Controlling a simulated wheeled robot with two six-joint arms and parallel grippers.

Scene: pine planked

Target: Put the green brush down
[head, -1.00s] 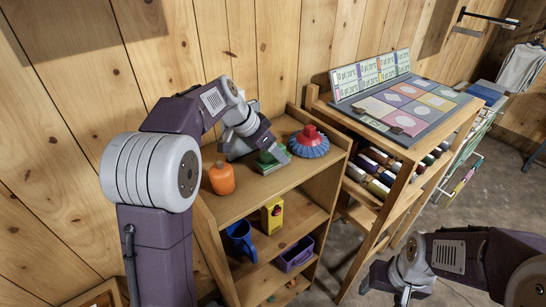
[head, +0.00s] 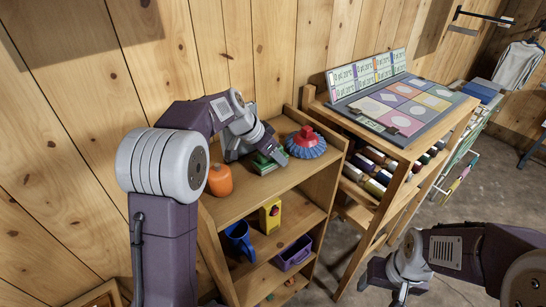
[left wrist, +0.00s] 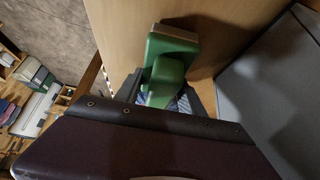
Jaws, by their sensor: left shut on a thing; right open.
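The green brush (head: 262,164) is at the top board of the wooden shelf (head: 247,187), between an orange jar and a red-and-blue round object. My left gripper (head: 270,160) is shut on it and partly hides it. In the left wrist view, the green brush (left wrist: 168,62) shows between the fingers, close to the wooden surface. I cannot tell whether it touches the board. My right gripper (head: 383,284) is open and empty, low at the right, away from the shelf.
The orange jar (head: 220,181) stands left of the brush, and the red-and-blue object (head: 306,145) sits close on its right. Lower boards hold a blue mug (head: 239,238), a yellow box (head: 270,216) and a purple bin (head: 294,254). The top board's front is clear.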

